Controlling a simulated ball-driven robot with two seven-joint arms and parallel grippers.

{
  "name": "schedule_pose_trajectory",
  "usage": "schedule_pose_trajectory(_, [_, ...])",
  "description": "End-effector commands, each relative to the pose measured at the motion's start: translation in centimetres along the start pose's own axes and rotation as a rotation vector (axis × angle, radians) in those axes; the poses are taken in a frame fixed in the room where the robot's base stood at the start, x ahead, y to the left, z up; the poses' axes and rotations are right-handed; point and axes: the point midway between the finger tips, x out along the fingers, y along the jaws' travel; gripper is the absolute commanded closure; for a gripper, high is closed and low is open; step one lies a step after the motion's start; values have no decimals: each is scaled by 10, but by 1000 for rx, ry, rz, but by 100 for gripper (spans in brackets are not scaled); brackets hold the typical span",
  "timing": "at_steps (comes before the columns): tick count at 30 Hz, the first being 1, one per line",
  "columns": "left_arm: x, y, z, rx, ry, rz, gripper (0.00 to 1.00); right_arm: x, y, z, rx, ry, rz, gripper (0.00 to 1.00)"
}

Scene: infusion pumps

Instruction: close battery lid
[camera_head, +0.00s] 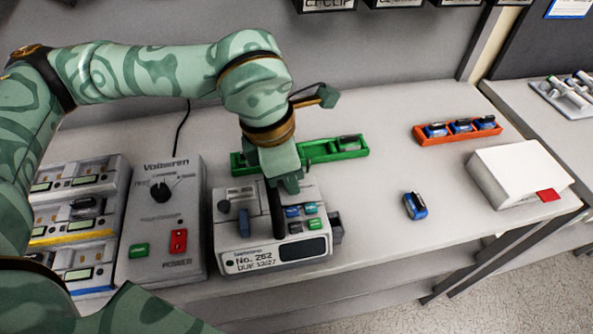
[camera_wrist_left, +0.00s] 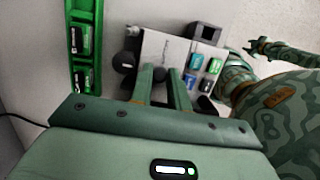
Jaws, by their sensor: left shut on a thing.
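The grey pump (camera_head: 232,240), labelled No. 262, sits on the bench, with several blue and green buttons on its top. It also shows in the wrist view (camera_wrist_left: 180,55). My left gripper (camera_head: 278,232) reaches down from above onto the pump's top. In the wrist view its two fingers (camera_wrist_left: 168,76) are close together on a small dark piece at the pump's top. The fingers hide most of that piece, and I cannot tell whether it is the battery lid. A dark boxy part (camera_head: 336,229) sticks out at the pump's right side.
A green tray (camera_head: 350,154) stands behind the pump, an orange tray (camera_head: 459,139) with blue batteries further right. A loose blue battery (camera_head: 415,206) lies right of the pump, near a white box (camera_head: 520,170). The Volteron box (camera_head: 160,230) and charger stack (camera_head: 75,220) stand left.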

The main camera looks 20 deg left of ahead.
Motion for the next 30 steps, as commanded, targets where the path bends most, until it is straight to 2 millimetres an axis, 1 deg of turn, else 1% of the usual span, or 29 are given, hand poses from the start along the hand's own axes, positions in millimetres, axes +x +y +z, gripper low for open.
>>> schedule_pose_trajectory(1, [5, 1, -2, -1, -21, -1, 100, 6, 0, 2, 0, -5, -1, 64])
schedule_pose_trajectory(7, [5, 0, -4, 0, -85, 0, 100, 13, 0, 5, -1, -11, -2, 64])
schedule_pose_trajectory(22, [4, 0, -5, 1, -108, 1, 100, 15, 1, 6, -1, -12, -1, 64])
schedule_pose_trajectory(23, [4, 0, -5, 1, -107, 1, 80, 15, 1, 6, -1, -12, -1, 64])
schedule_pose_trajectory(24, [4, 0, -5, 1, -107, 1, 69, 15, 1, 6, -1, -12, -1, 64])
schedule_pose_trajectory(25, [4, 0, -5, 1, -107, 0, 60, 15, 1, 6, -1, -12, -1, 64])
schedule_pose_trajectory(30, [4, 0, -5, 1, -107, 0, 60, 15, 1, 6, -1, -12, -1, 64])
